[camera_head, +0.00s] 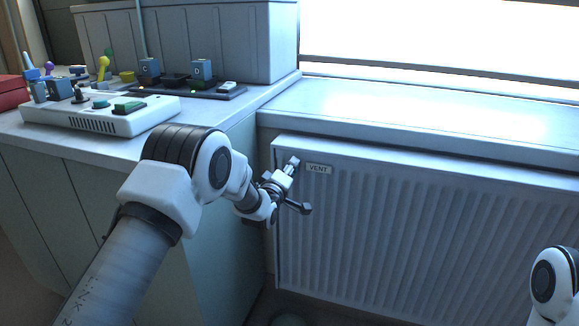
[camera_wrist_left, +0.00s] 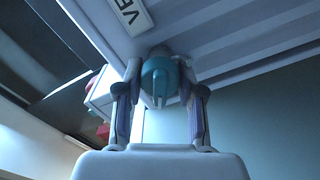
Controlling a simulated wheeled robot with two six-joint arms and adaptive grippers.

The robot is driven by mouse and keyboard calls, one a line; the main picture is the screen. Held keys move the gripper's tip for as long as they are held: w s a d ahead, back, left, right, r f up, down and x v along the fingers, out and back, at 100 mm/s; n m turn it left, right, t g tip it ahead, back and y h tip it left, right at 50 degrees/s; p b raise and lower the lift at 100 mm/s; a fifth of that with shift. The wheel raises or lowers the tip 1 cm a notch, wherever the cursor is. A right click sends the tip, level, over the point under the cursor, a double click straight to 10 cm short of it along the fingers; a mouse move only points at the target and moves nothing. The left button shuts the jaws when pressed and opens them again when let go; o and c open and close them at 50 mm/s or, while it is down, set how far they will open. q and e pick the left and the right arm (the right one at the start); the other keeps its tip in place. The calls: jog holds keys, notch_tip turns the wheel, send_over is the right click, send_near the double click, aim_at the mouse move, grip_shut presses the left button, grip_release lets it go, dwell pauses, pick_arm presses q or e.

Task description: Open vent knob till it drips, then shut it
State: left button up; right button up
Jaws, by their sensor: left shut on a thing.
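The white ribbed radiator (camera_head: 420,235) stands under the window sill, with a VENT label (camera_head: 318,169) near its upper left corner. My left gripper (camera_head: 284,180) is at that corner, just left of the label. In the left wrist view a teal knob (camera_wrist_left: 159,75) sits between the two fingers, and the gripper is shut on it. The VENT label (camera_wrist_left: 131,14) is close beside it there. The knob is hidden by the gripper in the head view. I cannot make out any drip. Only a white link of my right arm shows at the lower right; its gripper is out of view.
A counter (camera_head: 35,128) at the left holds a white control panel (camera_head: 95,118), a dark strip with blue blocks (camera_head: 190,88), and a red box (camera_head: 12,92). The sill (camera_head: 420,115) above the radiator is clear. A dim round thing (camera_head: 289,319) is on the floor below.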

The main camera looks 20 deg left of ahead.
pick_arm(q)
jog(key=n+p, duration=0.1)
jog(key=n, duration=0.4)
jog(key=shift+f+n, duration=0.1)
jog(key=shift+n, duration=0.3)
dwell(0.4)
jog(key=o, duration=1.1)
jog(key=shift+o, duration=0.2)
jog(key=s, duration=1.2)
jog(key=shift+a, duration=0.25)
jog(key=shift+f, duration=0.15)
